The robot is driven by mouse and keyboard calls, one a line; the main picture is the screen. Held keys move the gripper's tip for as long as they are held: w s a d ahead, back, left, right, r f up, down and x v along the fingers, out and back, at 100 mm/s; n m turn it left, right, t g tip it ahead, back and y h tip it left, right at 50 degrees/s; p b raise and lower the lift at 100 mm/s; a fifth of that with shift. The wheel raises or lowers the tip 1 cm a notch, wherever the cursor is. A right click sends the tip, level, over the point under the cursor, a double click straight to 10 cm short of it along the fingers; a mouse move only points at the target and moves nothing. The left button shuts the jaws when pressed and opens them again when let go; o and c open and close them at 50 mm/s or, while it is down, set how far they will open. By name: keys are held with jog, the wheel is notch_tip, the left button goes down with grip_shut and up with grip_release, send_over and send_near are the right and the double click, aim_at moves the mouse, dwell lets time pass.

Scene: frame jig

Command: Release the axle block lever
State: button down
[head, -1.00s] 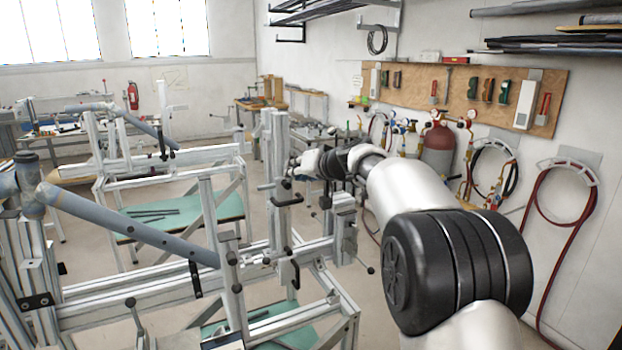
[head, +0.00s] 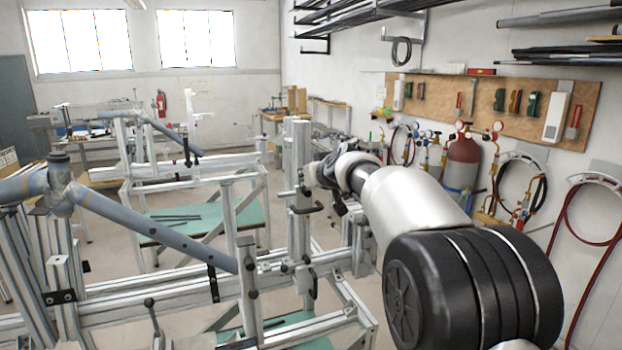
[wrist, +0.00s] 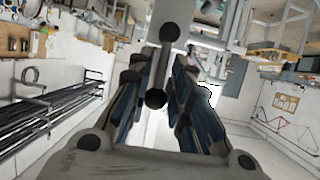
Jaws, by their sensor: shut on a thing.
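In the wrist view, a grey lever with dark round ends (wrist: 155,98) runs between the two blue-and-black fingers of my gripper (wrist: 158,66). The gripper is shut on this lever, with a finger on each side. In the head view, my gripper (head: 338,204) is small and dark, beside the upright aluminium post (head: 299,160) of the frame jig. The lever and the axle block cannot be made out clearly there, being small and partly behind my gripper and wrist.
A blue-grey bike frame tube (head: 150,228) slants across the near jig. The jig's horizontal aluminium rail (head: 130,308) lies below it. A second jig stands behind over a green shelf (head: 165,228). Gas bottles (head: 461,160) and hoses line the right wall.

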jog(key=c, duration=1.7)
grip_release()
jog(key=shift+a, duration=0.1)
jog(key=shift+s, duration=0.1)
jog(key=v, duration=1.2)
